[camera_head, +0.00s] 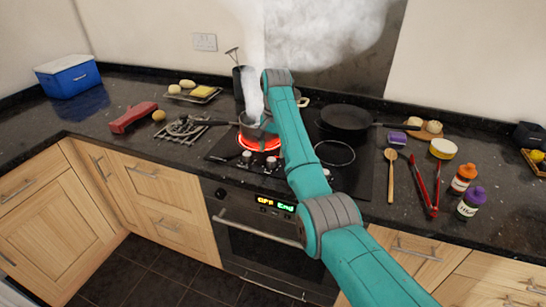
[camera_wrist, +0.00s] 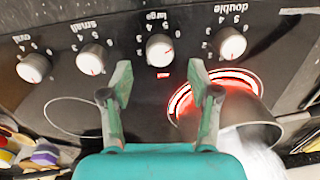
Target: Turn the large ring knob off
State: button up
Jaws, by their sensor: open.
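The large ring knob (camera_wrist: 160,49) is a white round knob with a red mark, under the word "large", in the wrist view. A small red light (camera_wrist: 163,75) glows beside it. My gripper (camera_wrist: 160,82) is open and empty, its two green fingers apart with the knob between and beyond their tips, not touching it. A cooking ring (camera_wrist: 180,98) glows red under a steel pot (camera_wrist: 250,108). In the head view the glowing ring (camera_head: 262,145) and the pot (camera_head: 249,132) sit left of my arm, with steam rising. My fingers are not clearly visible there.
A dark frying pan (camera_head: 345,118) stands at the back right. Tongs (camera_head: 425,185) and a wooden spoon (camera_head: 390,172) lie right.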

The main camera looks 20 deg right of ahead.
aim_at(272, 159)
jog(key=shift+a+f, duration=0.1)
jog(key=shift+f, duration=2.15)
jog(key=c, duration=1.2)
jog(key=shift+o, duration=0.2)
